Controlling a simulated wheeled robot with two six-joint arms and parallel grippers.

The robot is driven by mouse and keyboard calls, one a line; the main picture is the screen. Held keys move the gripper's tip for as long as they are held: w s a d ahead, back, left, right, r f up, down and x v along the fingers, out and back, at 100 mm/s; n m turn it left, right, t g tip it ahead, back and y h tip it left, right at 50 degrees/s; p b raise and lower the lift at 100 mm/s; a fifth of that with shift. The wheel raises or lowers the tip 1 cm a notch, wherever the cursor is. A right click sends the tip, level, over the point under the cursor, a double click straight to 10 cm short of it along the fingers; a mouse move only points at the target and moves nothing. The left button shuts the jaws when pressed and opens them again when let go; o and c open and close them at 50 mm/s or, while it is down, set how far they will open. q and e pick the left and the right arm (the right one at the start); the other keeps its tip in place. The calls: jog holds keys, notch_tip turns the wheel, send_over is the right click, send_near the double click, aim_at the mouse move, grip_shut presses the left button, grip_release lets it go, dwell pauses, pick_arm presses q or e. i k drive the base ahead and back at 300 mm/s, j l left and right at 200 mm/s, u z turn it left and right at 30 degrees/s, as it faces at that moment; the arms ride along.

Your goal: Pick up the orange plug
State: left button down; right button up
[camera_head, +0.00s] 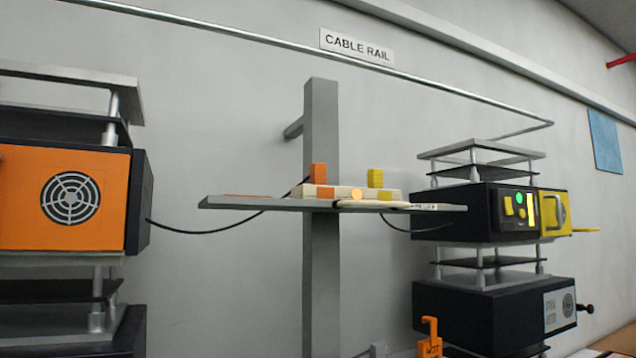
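The orange plug (319,172) is a small upright block at the left end of a pale socket strip (345,192). A black cable (215,230) runs from beside it down to the orange-fronted unit at left. It looks seated on the strip, but its underside is hidden. A yellow plug (376,178) stands further right on the same strip. Neither of my grippers is in view.
The strip rests on a thin grey shelf (260,203) fixed to a grey post (321,270). An orange-fronted unit (110,205) stands at left. Stacked black units (470,215) stand at right, with an orange hook-like piece (430,340) below. A metal rail (400,75) runs above.

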aim_at(318, 174)
jog(key=j+z, duration=0.4)
jog(key=j, duration=0.9)
